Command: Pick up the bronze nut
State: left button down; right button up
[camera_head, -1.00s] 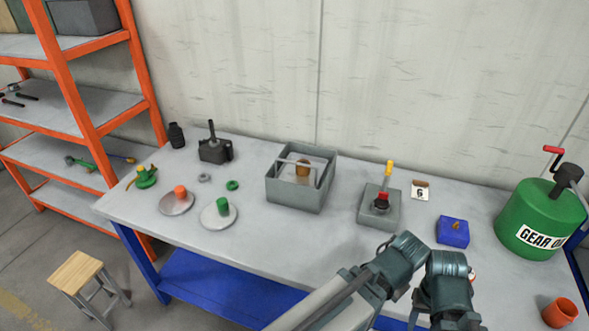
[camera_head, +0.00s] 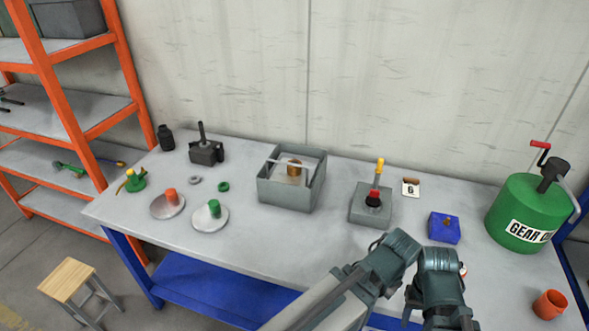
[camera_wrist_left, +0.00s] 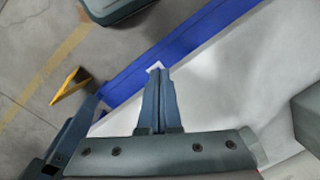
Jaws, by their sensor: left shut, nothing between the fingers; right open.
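A bronze, cylinder-like piece (camera_head: 294,167) stands inside the open grey box (camera_head: 290,205) at the middle of the bench, under a light bar. A smaller bronze-coloured piece (camera_head: 447,221) sits on the blue block (camera_head: 444,232) at the right. I cannot tell for certain which one is the nut. My right gripper (camera_head: 455,321) is at the bottom edge of the head view, open, partly cut off and apart from both pieces. My left gripper (camera_wrist_left: 158,100) shows only in its wrist view, its fingers together and empty, over the bench's blue front edge.
A grey base with a yellow-tipped lever (camera_head: 372,207), a green gear oil can (camera_head: 522,205) and an orange cup (camera_head: 549,304) stand right.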

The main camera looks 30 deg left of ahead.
aim_at(293, 171)
jog(key=j+z, duration=0.15)
jog(key=j, duration=0.3)
jog(key=k+j+z, duration=0.1)
jog(key=j, duration=0.35)
jog(key=k+j+z, duration=0.15)
jog(key=j, duration=0.3)
jog(key=j+z, duration=0.1)
jog(key=j, duration=0.35)
jog(key=k+j+z, duration=0.15)
jog(key=j, duration=0.25)
jog(key=i+l, duration=0.3)
jog(key=l, duration=0.2)
